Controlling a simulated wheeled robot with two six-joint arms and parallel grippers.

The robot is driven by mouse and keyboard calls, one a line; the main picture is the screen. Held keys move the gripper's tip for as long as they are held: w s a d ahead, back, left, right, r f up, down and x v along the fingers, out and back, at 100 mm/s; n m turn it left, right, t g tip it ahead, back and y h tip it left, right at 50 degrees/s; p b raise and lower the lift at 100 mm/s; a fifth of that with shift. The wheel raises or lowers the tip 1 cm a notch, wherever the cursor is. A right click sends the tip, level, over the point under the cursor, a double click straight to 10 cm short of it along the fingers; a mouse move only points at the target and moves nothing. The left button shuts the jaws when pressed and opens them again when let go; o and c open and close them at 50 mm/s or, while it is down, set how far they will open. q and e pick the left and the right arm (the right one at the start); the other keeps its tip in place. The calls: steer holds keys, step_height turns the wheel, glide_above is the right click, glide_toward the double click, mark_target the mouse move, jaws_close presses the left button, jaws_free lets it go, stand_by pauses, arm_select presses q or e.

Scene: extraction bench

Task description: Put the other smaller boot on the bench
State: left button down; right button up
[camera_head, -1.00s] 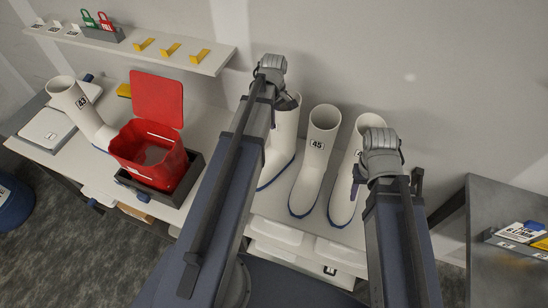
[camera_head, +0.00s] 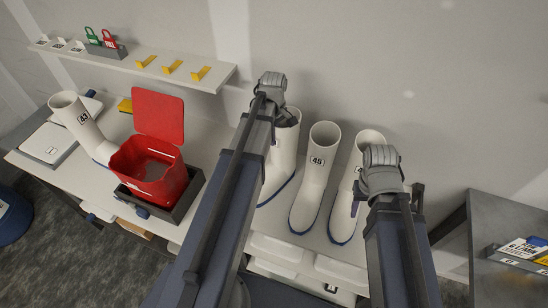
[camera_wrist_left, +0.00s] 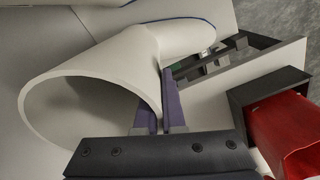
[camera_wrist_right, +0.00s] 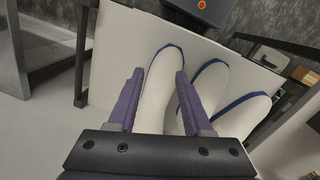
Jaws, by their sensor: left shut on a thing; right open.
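My left gripper (camera_wrist_left: 170,110) is shut on the shaft wall of a white boot with a blue sole edge (camera_head: 284,150). That boot stands upright in the head view, its toe pointing to the front; the left wrist view shows its open top (camera_wrist_left: 88,105). I cannot tell whether its sole touches the bench. My right gripper (camera_wrist_right: 155,95) is open, its fingers on either side of the rightmost boot (camera_head: 347,205); that boot shows between them in the right wrist view (camera_wrist_right: 155,88). A boot marked 45 (camera_head: 315,165) stands between these two. A boot marked 43 (camera_head: 85,120) stands at the left.
The white bench (camera_head: 95,185) carries a red open bin (camera_head: 150,178) in a dark tray left of the held boot. A shelf (camera_head: 135,70) with yellow hooks and padlocks hangs behind. A grey table (camera_head: 490,210) stands at the right, across a gap.

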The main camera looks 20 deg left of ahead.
arm_select(q)
steer(key=shift+r, duration=0.1)
step_height(320, 180, up, 10)
steer(key=p, duration=1)
steer(key=shift+r+p, duration=0.15)
steer(key=shift+p, duration=0.15)
steer(key=shift+s, duration=0.1)
